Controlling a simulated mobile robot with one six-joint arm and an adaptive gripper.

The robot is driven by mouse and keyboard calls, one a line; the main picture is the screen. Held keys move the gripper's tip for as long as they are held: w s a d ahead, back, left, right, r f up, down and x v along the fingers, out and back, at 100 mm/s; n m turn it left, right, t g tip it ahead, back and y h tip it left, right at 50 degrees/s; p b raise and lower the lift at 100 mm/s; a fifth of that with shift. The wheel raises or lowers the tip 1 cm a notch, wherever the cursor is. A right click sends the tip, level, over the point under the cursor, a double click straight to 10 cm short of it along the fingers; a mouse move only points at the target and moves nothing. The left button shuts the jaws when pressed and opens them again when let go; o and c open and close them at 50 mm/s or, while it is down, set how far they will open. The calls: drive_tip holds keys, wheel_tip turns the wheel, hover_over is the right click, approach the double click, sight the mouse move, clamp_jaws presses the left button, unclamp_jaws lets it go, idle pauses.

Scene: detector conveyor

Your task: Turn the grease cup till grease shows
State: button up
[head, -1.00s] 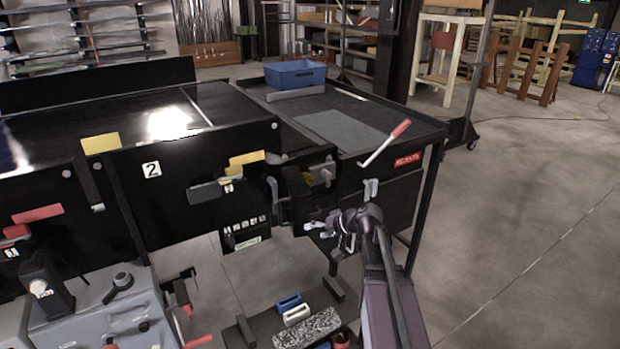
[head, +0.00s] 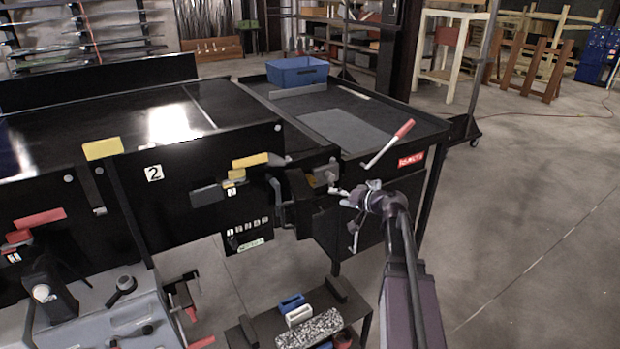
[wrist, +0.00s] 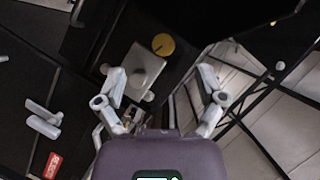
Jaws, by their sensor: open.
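A round yellow, brass-like cap (wrist: 163,44), which looks like the grease cup, shows in the wrist view beside a grey block (wrist: 147,72) on the black machine side. In the wrist view the fingers of my gripper (wrist: 161,76) are spread apart and empty, with the cap beyond the fingertips. No grease can be made out.
A lever with a red handle (head: 388,143) sticks up at the right of the machine, near my arm. A red label (head: 411,160) is beside it. Open floor lies to the right.

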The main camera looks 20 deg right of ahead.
sight(314, 181)
drive_tip(key=w+d+r, duration=0.1)
drive_tip(key=d+r+t, duration=0.1)
drive_tip(key=shift+w+d+m, duration=0.35)
drive_tip(key=shift+m, duration=0.05)
drive_tip(key=shift+w, duration=0.15)
drive_tip(key=b+x, duration=0.2)
drive_tip(key=x, duration=1.1)
drive_tip(key=shift+w+a+b, duration=0.15)
drive_tip(key=shift+w+b, duration=0.15)
drive_tip(key=shift+b, duration=0.05)
drive_tip(key=shift+c, duration=0.2)
drive_tip(key=c, duration=1.1)
